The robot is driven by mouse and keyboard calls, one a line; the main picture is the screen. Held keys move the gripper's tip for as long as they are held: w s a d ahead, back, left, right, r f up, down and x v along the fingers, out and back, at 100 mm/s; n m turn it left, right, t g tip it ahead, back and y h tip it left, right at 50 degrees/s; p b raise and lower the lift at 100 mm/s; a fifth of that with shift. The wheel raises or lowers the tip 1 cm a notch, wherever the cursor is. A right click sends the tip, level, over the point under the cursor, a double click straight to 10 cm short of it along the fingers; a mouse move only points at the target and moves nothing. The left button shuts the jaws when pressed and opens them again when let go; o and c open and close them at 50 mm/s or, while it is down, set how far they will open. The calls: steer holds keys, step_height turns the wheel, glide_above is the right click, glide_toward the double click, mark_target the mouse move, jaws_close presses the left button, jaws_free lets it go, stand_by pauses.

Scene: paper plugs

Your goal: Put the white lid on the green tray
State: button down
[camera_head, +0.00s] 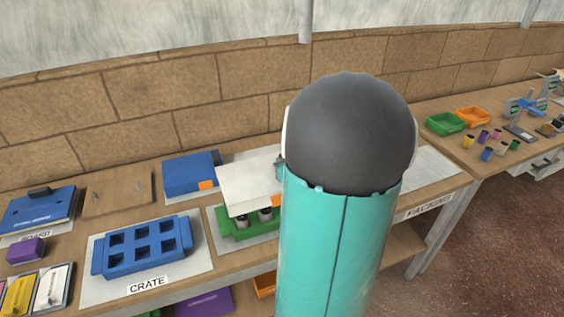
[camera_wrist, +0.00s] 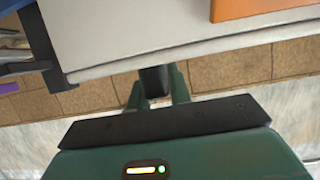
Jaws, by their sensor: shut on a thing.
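The white lid (camera_head: 247,187) is a flat pale panel over the rear part of the green tray (camera_head: 232,232) in the head view. Grey cylindrical plugs (camera_head: 241,221) stand in the tray under its front edge. I cannot tell whether the lid touches the tray or plugs. In the wrist view the lid (camera_wrist: 150,35) spans the top, and my gripper's green fingers (camera_wrist: 157,88) are shut on a dark tab at its edge. In the head view my arm hides most of the gripper and the tray's right side.
A blue crate with square holes (camera_head: 143,246) stands left of the tray. A blue box with an orange tag (camera_head: 190,173) is behind it. A stone wall (camera_head: 150,105) runs along the back. Another table at right holds green and orange bins (camera_head: 445,124).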

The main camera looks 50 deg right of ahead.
steer(key=shift+s+a+r, duration=0.1)
steer(key=shift+s, duration=0.05)
steer(key=shift+s+d, duration=0.2)
steer(key=shift+w+a, duration=0.1)
steer(key=shift+w, duration=0.1)
steer(key=shift+s, duration=0.1)
steer(key=shift+f, duration=4.5)
steer(key=shift+f, duration=0.6)
steer(key=c, duration=1.2)
jaws_free()
